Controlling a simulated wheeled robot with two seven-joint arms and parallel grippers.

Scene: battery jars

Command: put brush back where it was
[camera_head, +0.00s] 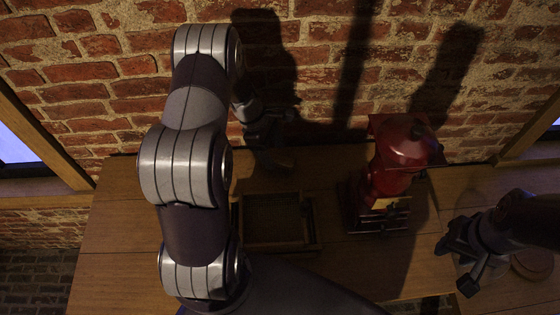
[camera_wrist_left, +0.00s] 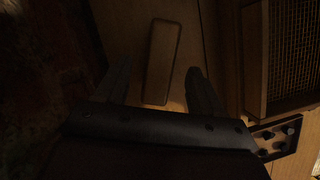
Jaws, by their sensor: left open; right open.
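In the left wrist view, a long wooden block with rounded corners (camera_wrist_left: 162,62), which looks like the brush's back, lies on the wooden table. Its bristles are not visible. My left gripper (camera_wrist_left: 158,78) is open, with one finger on each side of the block; I cannot tell whether they touch it. In the head view, my left gripper (camera_head: 266,135) is near the brick wall, at the table's back edge, dark and in shadow. My right gripper (camera_head: 458,266) is open and empty at the right end of the table.
A shallow wooden tray (camera_head: 243,222) sits mid-table, partly behind my left arm. A wooden frame with mesh (camera_wrist_left: 252,60) is right of the block in the wrist view. A red lantern-like object (camera_head: 400,150) stands right of the tray, behind a small rack (camera_head: 382,219). Round discs lie far right.

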